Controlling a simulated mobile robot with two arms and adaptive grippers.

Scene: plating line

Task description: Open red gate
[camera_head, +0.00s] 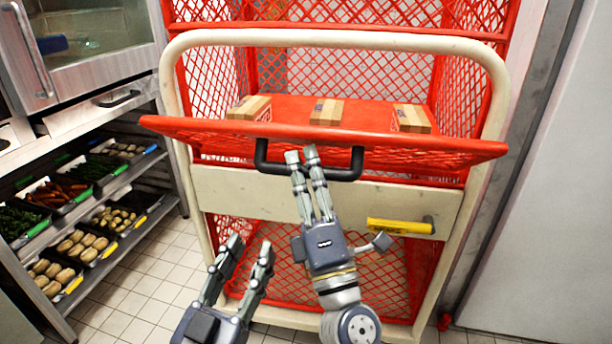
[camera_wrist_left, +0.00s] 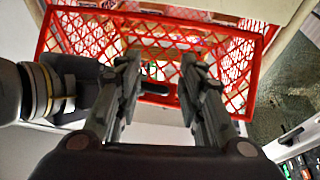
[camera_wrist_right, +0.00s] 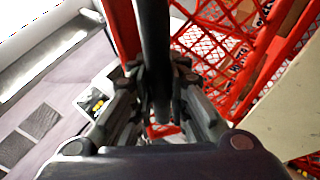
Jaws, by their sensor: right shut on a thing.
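The red gate (camera_head: 420,150) is a mesh panel on the front of a red and cream cage cart. In the head view its top edge sticks out towards me, so it appears tilted outward. A black U-shaped handle (camera_head: 345,174) is on its front. My right gripper (camera_head: 302,155) is shut on the handle near its middle; the bar shows between the fingers in the right wrist view (camera_wrist_right: 155,60). My left gripper (camera_head: 249,245) is open and empty, below and left of the handle. In the left wrist view, red mesh (camera_wrist_left: 220,48) lies beyond its parted fingers.
Three cardboard boxes (camera_head: 328,111) sit on the cart's red shelf behind the gate. A yellow handle (camera_head: 400,226) is on the cream crossbar, right of my right arm. Shelves with vegetable trays (camera_head: 85,246) stand at the left. A grey wall or door (camera_head: 555,200) is close on the right.

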